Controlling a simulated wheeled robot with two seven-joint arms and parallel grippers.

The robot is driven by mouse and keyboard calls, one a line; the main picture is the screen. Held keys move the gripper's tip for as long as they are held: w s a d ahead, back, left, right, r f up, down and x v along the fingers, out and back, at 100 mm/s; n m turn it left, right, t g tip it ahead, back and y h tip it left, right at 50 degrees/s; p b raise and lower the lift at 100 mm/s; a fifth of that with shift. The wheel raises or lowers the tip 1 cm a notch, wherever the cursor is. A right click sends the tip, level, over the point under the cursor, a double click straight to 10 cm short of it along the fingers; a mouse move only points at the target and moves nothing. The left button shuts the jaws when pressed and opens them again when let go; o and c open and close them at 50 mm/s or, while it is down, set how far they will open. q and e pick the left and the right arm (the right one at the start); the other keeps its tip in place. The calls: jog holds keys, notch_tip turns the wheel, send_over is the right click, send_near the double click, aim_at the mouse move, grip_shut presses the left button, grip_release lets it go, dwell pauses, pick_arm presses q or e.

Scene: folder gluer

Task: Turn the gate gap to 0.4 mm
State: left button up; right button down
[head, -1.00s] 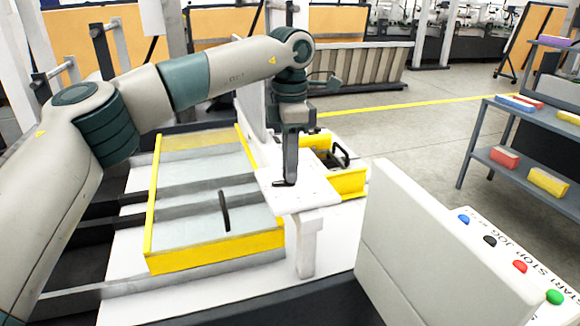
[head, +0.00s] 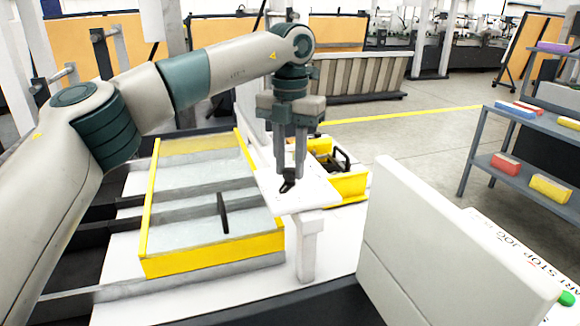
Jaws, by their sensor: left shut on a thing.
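My left gripper (head: 289,178) points straight down over a small white plate on a post (head: 305,200). Its two fingers show side by side, and they are shut on a small black knob (head: 288,184) on top of that plate. The fingers hide part of the knob. No gap scale or reading is legible in this view. My right gripper does not show.
A yellow-framed guard (head: 210,258) with a black handle (head: 223,213) lies to the left. A yellow box with a black handle (head: 348,188) stands just behind the plate. A pale panel (head: 420,245) rises at the right front, beside the button console (head: 525,260). A shelf (head: 520,175) holds coloured blocks.

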pick_arm(q)
jog(key=n, duration=0.3)
jog(key=shift+b, duration=0.4)
jog(key=n+b, duration=0.1)
jog(key=n, duration=0.2)
jog(key=shift+r+n+b, duration=0.1)
jog(key=shift+n+b, duration=0.35)
jog(key=shift+n, duration=0.95)
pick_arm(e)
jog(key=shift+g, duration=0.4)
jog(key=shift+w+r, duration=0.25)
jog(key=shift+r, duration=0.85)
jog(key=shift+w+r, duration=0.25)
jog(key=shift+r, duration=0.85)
pick_arm(q)
jog(key=o, duration=1)
jog(key=shift+o, duration=0.2)
